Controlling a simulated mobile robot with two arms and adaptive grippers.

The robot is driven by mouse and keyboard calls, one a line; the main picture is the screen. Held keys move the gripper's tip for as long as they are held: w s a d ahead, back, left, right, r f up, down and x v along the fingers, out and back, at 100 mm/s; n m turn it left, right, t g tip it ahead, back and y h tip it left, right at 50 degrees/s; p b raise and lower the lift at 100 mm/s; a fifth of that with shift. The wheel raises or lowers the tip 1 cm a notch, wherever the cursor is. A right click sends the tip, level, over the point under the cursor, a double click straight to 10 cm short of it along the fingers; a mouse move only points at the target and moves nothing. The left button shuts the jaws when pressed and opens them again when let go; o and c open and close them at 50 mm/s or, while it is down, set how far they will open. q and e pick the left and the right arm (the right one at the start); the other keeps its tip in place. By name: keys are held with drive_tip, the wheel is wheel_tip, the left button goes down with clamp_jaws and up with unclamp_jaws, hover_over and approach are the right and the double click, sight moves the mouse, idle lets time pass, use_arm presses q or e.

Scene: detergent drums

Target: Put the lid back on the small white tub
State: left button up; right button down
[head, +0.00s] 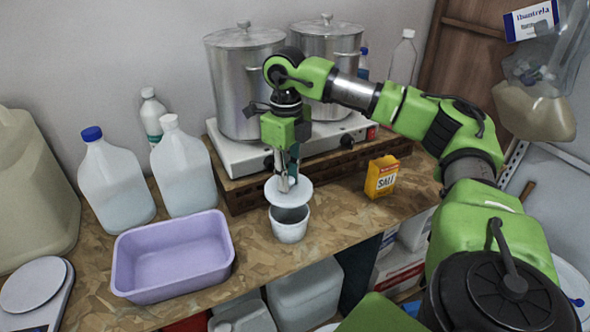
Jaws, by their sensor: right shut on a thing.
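The small white tub (289,228) stands upright on the patterned counter, near its front edge. Its dark inside shows below the lid. The round white lid (303,194) is in my right gripper (288,183), which points down and is shut on it. The lid is above the tub's back part, and seems to be a little above the rim; whether they touch I cannot tell. My left gripper is not in view.
A lilac basin (172,287) stands left of the tub, with plastic jugs (115,185) behind it. Two steel pots (243,85) stand on a hot plate (234,150) behind my gripper. A yellow salt box (381,178) is to the right. A scale (38,290) is at far left.

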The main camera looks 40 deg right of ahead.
drive_tip(key=shift+f+b, duration=1.05)
drive_tip(key=shift+f, duration=0.45)
drive_tip(key=shift+f+b, duration=1.1)
drive_tip(key=shift+f, duration=0.5)
drive_tip(key=shift+f, duration=0.15)
drive_tip(key=c, duration=1.3)
unclamp_jaws()
